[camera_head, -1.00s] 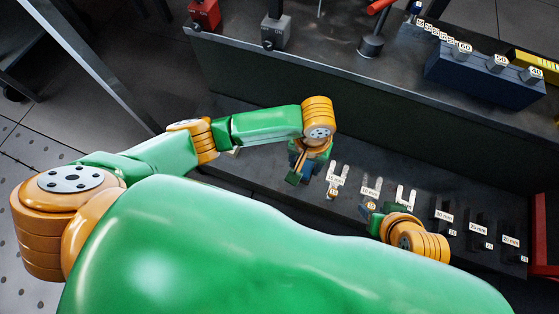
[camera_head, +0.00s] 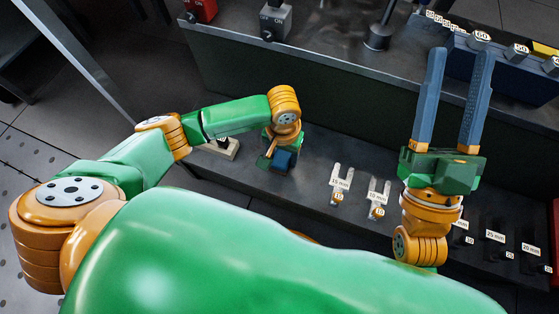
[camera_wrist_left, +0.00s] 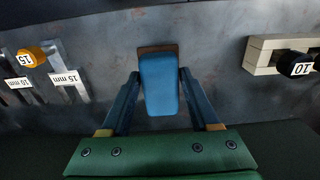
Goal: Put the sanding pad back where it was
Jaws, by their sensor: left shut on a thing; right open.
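The sanding pad is a blue block with a brown edge (camera_wrist_left: 160,85), seen between the fingers of my left gripper (camera_wrist_left: 160,75) in the left wrist view. That gripper is shut on it. In the head view the blue pad (camera_head: 283,160) shows under my left wrist, over the lower grey shelf (camera_head: 310,160); my left gripper (camera_head: 270,160) is partly hidden there. I cannot tell whether the pad touches the shelf. My right gripper (camera_head: 461,54) is open and empty, its long blue fingers pointing to the back of the bench.
A pale holder with a black part marked 10 (camera_wrist_left: 297,68) stands right of the pad in the left wrist view. Forked slots marked 15 mm (camera_head: 341,180) and 10 mm (camera_head: 378,192) lie to the right in the head view. A raised bench (camera_head: 300,70) stands behind.

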